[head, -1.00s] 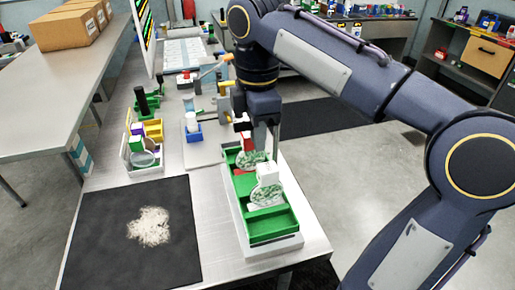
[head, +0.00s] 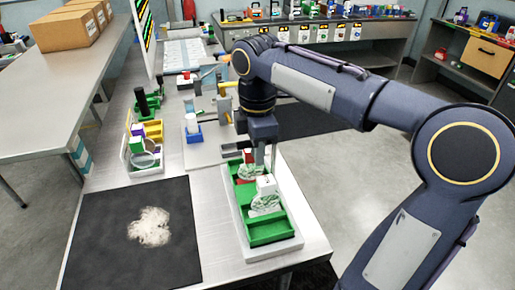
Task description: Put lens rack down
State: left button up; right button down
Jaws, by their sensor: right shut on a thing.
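The lens rack (head: 265,204) carries green-patterned round lenses and a white block. It sits low within the green tray (head: 268,230) on the table's right side. My right gripper (head: 266,174) reaches down from above and is shut on the rack. Its fingertips are partly hidden behind the white block. I cannot tell whether the rack's underside touches the tray floor. My left gripper is not in view.
A black mat (head: 100,235) with a pale fuzzy patch lies at the left. A white holder (head: 143,160) with coloured pieces and a clear disc stands behind it. A blue block with a white cup (head: 193,128) stands further back. Bare metal table separates mat and tray.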

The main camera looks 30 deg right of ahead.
jog(key=shift+f, duration=0.15)
jog(key=c, duration=1.4)
grip_release()
jog(key=shift+o, duration=0.2)
